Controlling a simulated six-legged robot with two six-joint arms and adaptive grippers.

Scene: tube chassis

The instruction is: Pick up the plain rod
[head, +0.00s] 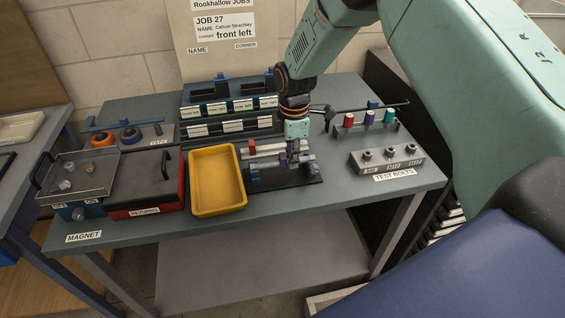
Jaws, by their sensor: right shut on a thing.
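My right arm reaches down from the top right to the bench. My right gripper (299,157) is low over a small dark fixture (312,180) on the bench, right of the yellow tray. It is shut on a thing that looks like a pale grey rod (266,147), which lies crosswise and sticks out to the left. The gripper partly hides the rod, and its details are too small to tell whether it is plain. Red, purple and blue parts show close around the fixture. My left gripper is not in view.
The yellow tray (218,209) is empty. Left of it are a red returns box (146,211) and a magnet tray (78,176). Racks (229,127) stand behind. A spool stand (366,132) and a test bolt block (386,158) stand right. The front right bench top is clear.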

